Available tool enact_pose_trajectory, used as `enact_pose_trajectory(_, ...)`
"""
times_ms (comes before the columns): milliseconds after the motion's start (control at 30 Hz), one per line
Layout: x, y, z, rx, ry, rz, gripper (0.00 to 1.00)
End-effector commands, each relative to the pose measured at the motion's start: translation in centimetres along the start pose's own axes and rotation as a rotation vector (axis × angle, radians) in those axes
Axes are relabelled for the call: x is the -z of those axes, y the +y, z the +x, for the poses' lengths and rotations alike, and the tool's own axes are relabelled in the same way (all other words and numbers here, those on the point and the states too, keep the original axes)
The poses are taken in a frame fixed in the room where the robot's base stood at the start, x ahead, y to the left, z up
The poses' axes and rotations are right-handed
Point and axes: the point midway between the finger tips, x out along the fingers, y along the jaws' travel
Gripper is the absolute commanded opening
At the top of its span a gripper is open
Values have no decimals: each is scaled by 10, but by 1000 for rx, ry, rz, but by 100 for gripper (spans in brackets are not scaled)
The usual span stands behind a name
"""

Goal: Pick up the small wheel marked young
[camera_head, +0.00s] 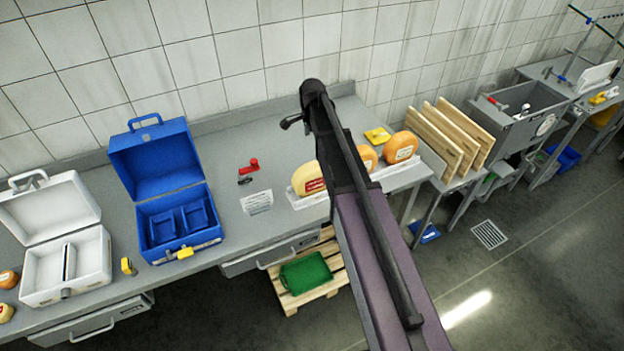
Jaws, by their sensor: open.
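Two small wheels stand at the left edge of the table, partly cut off: an orange one (8,279) and a paler yellow one (5,313). Three larger wheels stand in a row on a white tray (312,200) in the middle: a pale yellow one (303,173) with a red label, an orange one (368,155) partly behind my arm, and another orange one (400,146). The labels are too small to read, so I cannot tell which wheel is marked young. My gripper (291,121) is open at the arm's far end, mostly hidden, apart from all wheels.
An open white case (65,270) and an open blue case (178,225) stand on the grey table. A red item (249,166), a paper sheet (257,202) and a yellow item (377,135) lie there. Wooden boards (455,140) stand at right. A pallet (290,300) is below.

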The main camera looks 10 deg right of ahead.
Motion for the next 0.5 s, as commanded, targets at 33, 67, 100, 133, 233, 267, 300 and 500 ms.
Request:
enact_pose_trajectory(33, 0, 0, 0, 0, 0, 0, 100)
enact_pose_trajectory(67, 0, 0, 0, 0, 0, -1, 100)
enact_pose_trajectory(100, 0, 0, 1, 0, 0, -1, 100)
enact_pose_trajectory(133, 0, 0, 2, 0, 0, -1, 100)
enact_pose_trajectory(233, 0, 0, 6, 0, 0, -1, 100)
enact_pose_trajectory(267, 0, 0, 8, 0, 0, -1, 100)
enact_pose_trajectory(300, 0, 0, 10, 0, 0, -1, 100)
enact_pose_trajectory(500, 0, 0, 26, 0, 0, -2, 100)
